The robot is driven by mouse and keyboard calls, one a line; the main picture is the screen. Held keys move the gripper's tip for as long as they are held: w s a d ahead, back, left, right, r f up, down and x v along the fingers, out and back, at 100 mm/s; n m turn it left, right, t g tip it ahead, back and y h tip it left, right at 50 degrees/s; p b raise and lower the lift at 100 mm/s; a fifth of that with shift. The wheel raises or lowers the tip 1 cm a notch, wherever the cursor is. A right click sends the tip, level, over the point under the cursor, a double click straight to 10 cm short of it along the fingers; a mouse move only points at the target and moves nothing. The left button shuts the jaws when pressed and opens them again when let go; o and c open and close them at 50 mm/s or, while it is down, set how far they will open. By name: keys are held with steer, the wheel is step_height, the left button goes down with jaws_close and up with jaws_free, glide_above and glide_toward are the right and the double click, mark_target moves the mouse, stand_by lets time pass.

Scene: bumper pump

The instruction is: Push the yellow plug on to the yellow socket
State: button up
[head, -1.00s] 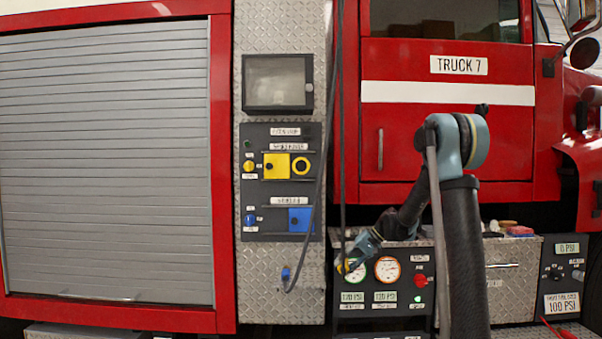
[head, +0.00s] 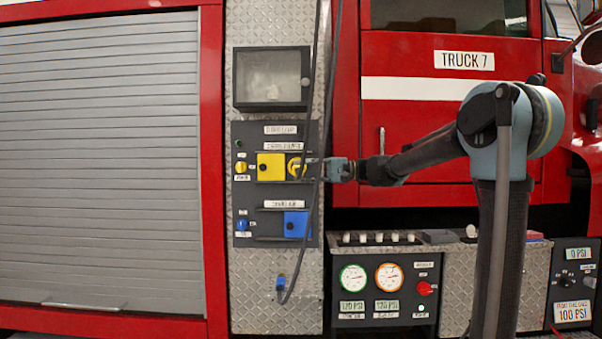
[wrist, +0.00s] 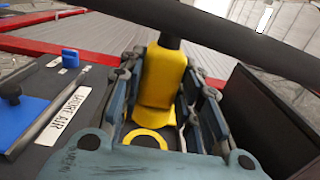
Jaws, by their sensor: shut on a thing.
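My gripper (head: 324,168) is at the dark panel, in front of the yellow socket (head: 291,161). In the wrist view, my gripper's blue-grey fingers (wrist: 165,104) are shut on the yellow plug (wrist: 163,78), one on each side of it. A thick dark cable runs from the plug across the top of that view. The socket shows there as a yellow ring (wrist: 126,138) just below the plug's lower end. I cannot tell whether plug and ring touch. In the head view, the fingers and cable partly hide the plug and socket.
A yellow square cover (head: 270,167) is left of the socket. A blue cover (head: 296,224) is lower on the panel (head: 262,193). A blue plug (head: 280,283) hangs on a dark cable below. Dark hoses cross the panel's right side. A gauge box (head: 372,262) stands lower right.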

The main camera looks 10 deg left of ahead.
steer(key=shift+w+a+r, duration=0.1)
steer(key=shift+a+r, duration=0.05)
steer(key=shift+r, duration=0.15)
steer(key=shift+w+a, duration=0.25)
steer(key=shift+w, duration=0.3)
steer(key=shift+w+a, duration=0.2)
steer(key=shift+w, duration=0.35)
steer(key=shift+w+a, duration=0.2)
steer(key=shift+w, duration=0.7)
steer(key=shift+w+a, duration=0.2)
steer(key=shift+w, duration=0.7)
steer(key=shift+w+a, duration=0.15)
steer(key=shift+w, duration=0.4)
steer(key=o, duration=1.1)
